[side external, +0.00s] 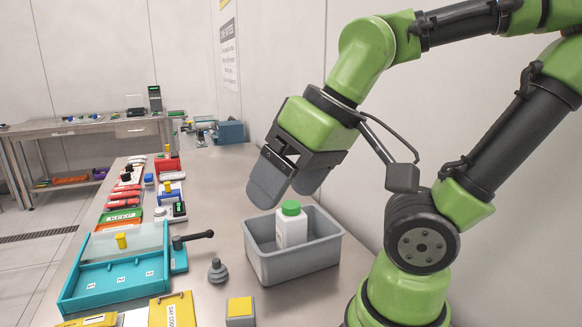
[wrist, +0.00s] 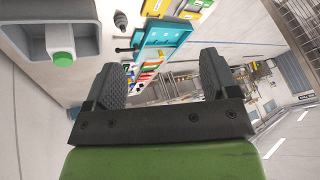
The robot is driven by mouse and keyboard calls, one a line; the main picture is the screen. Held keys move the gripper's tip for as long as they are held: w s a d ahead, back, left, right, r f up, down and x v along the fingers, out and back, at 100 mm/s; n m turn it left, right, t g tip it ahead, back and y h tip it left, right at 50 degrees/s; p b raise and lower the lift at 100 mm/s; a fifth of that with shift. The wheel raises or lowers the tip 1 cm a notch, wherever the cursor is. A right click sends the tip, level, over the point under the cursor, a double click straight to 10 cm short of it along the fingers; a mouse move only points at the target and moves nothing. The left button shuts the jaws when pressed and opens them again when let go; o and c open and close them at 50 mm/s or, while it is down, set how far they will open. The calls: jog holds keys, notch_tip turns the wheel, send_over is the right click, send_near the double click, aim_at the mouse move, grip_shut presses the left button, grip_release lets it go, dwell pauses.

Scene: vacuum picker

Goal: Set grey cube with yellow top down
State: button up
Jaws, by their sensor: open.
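The grey cube with a yellow top (side external: 240,312) sits on the steel table at the front edge of the side view, partly cut off by the picture's bottom. My gripper (side external: 284,188) is raised above the table, behind and above the cube and well apart from it. Its two wide grey fingers are apart with nothing between them. They also show in the wrist view (wrist: 163,78), spread and empty. I cannot make out the cube in the wrist view.
A grey bin (side external: 262,262) holding a white bottle with a green cap (side external: 291,226) stands below my gripper. A dark knobbed weight (side external: 217,271), a teal tray (side external: 105,283) and a yellow box (side external: 172,310) lie left. Many small items line the table farther back.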

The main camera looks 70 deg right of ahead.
jog(key=shift+o, duration=0.5)
jog(key=shift+s+r+m+t, duration=0.2)
jog(key=shift+r+m+t, duration=0.6)
jog(key=shift+t, duration=0.1)
jog(key=shift+w, duration=0.1)
jog(key=n+g+h, duration=0.1)
jog(key=n+g, duration=0.5)
jog(key=g, duration=0.1)
send_over(237, 307)
jog(key=a, duration=0.3)
notch_tip(237, 307, down, 7)
jog(key=f+n+g+h, duration=0.1)
jog(key=f, duration=0.5)
jog(key=w+d+f+n+g+h, duration=0.1)
jog(key=f+n+g, duration=0.1)
jog(key=f, duration=0.4)
jog(key=w+f+n+g+h, duration=0.1)
jog(key=f, duration=0.5)
jog(key=shift+w+d+f, duration=0.15)
jog(key=shift+w+f, duration=0.05)
jog(key=shift+s+d+x, duration=0.15)
jog(key=shift+s+x, duration=0.05)
jog(key=shift+x, duration=1.15)
jog(key=shift+s+d+x, duration=0.15)
jog(key=shift+s+x, duration=0.05)
jog(key=shift+x, duration=1.2)
jog(key=shift+r, duration=0.2)
